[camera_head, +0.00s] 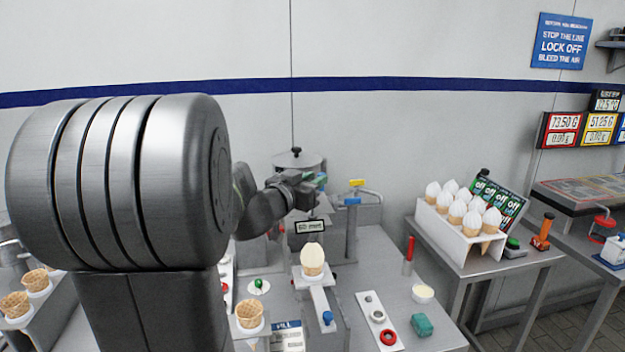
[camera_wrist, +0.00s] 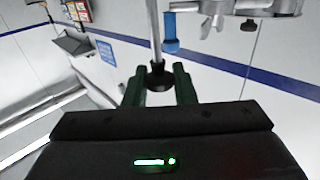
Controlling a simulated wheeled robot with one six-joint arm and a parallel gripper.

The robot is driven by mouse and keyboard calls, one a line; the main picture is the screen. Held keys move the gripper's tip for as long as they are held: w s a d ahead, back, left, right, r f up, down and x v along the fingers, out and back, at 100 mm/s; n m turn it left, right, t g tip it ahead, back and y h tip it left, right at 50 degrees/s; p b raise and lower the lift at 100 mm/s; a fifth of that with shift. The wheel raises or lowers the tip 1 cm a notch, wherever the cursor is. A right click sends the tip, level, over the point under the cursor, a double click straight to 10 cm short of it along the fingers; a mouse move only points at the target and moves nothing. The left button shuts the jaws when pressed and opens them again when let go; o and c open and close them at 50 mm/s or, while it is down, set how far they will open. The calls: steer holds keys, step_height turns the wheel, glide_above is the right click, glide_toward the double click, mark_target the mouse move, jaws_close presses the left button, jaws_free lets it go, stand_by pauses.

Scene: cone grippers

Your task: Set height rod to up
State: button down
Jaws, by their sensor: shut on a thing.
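My gripper (camera_head: 316,181) is beside the filling machine at the back of the bench. In the wrist view its green fingers (camera_wrist: 158,82) are shut on a black knob (camera_wrist: 158,73). The knob sits at the end of a thin grey rod (camera_wrist: 153,28), which looks like the height rod. The rod runs up out of the wrist picture, so its far end is hidden. In the head view I cannot make out the rod or knob clearly near my gripper. A blue-capped part (camera_wrist: 171,30) hangs just right of the rod, apart from my fingers.
A cone with cream (camera_head: 312,262) stands below the machine's small display (camera_head: 310,227). A blue-topped post (camera_head: 352,203) and yellow handle (camera_head: 357,183) stand right of my gripper. A white rack of filled cones (camera_head: 462,238) is further right. Empty cones (camera_head: 250,315) stand at front.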

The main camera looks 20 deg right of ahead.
steer(key=shift+r+p, duration=0.65)
steer(key=shift+r, duration=0.1)
steer(key=c, duration=1.3)
jaws_free()
steer(key=shift+s+a, duration=0.15)
steer(key=shift+a, duration=0.2)
steer(key=b+v, duration=0.1)
steer(key=v, duration=1.2)
steer(key=shift+s, duration=0.1)
steer(key=shift+d, duration=0.1)
